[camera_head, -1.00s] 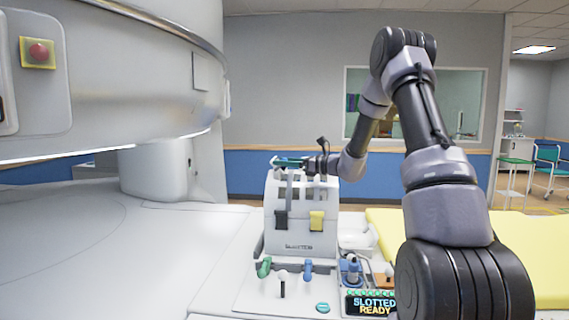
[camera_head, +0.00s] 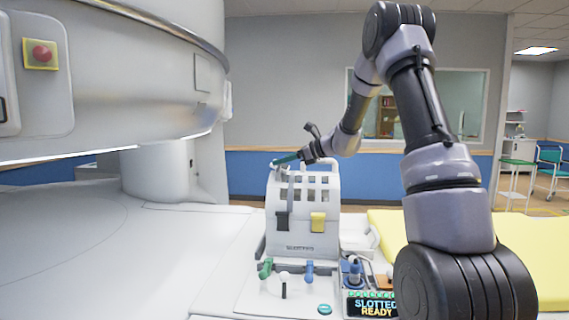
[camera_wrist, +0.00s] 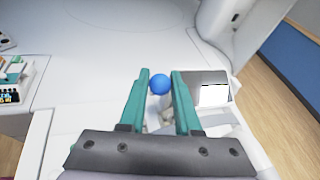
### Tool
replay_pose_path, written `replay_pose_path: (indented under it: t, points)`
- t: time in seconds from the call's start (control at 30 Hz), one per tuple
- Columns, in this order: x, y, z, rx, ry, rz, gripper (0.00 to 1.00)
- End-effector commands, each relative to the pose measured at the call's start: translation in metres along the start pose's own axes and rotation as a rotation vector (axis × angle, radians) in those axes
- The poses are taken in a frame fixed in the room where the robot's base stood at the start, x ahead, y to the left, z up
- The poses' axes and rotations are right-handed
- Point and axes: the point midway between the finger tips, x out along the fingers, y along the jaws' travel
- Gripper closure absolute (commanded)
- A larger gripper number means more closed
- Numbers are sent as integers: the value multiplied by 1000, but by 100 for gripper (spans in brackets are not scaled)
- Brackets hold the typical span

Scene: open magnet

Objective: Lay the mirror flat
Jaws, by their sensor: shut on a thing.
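The mirror (camera_wrist: 205,88) shows in the wrist view as a grey and white reflective panel just right of my gripper's right finger. It appears tilted, but its exact angle is hard to tell. My gripper (camera_wrist: 160,80) has teal fingers, shut on a round blue knob (camera_wrist: 159,85) at the fingertips. Whether the knob joins the mirror is hidden. In the head view my gripper (camera_head: 287,160) is behind the top of the white slotted housing (camera_head: 300,225), with its fingers pointing left. The mirror and knob cannot be made out there.
The white housing stands on a panel with a green, a white and a blue lever. A display (camera_head: 372,306) reads "SLOTTED READY". The large white magnet (camera_head: 130,75) overhangs at left. A yellow pad (camera_head: 535,250) lies at right. The white table at left is clear.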

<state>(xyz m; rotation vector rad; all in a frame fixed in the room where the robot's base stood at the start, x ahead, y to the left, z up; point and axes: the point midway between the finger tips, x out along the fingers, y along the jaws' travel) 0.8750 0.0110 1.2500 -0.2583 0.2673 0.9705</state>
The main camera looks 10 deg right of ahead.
Motion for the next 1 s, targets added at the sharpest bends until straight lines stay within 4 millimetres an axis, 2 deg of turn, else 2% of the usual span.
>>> replay_pose_path:
  t: [0.5,1.0]
  points:
    - [14,4,11,-101,346,1,100]
    - [16,5,11,-121,428,1,100]
